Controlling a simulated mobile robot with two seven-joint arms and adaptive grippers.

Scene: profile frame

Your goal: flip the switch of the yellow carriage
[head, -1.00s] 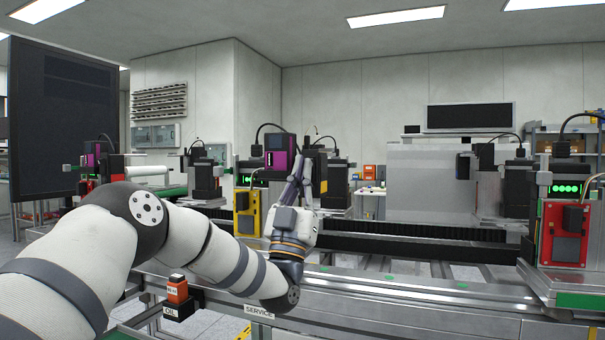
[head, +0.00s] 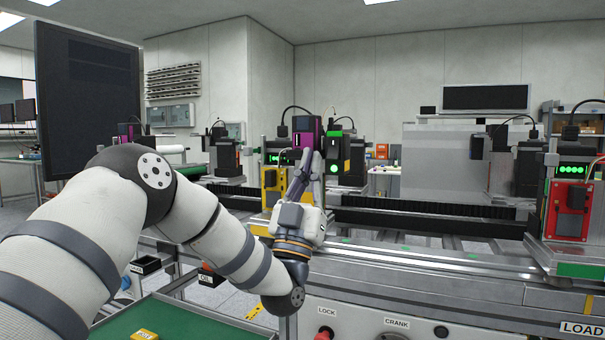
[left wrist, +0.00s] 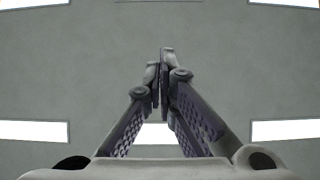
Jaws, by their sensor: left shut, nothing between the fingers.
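The yellow carriage (head: 271,197) stands on the rail left of centre in the head view, with a row of green lights on its dark top part. My left gripper (head: 312,156) is shut and empty, pointing upward. Its wrist and fingers overlap the carriage's right side in the picture; I cannot tell whether they touch it. I cannot make out the carriage's switch. In the left wrist view the closed fingers (left wrist: 163,62) stand against the ceiling. My right gripper is not in view.
A red carriage (head: 571,212) stands at the right of the rail. A purple unit (head: 307,131) and a black unit with a round green light (head: 346,152) are behind my fingers. A green tray (head: 190,325) lies below my arm. The front panel has LOCK and CRANK labels (head: 397,323).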

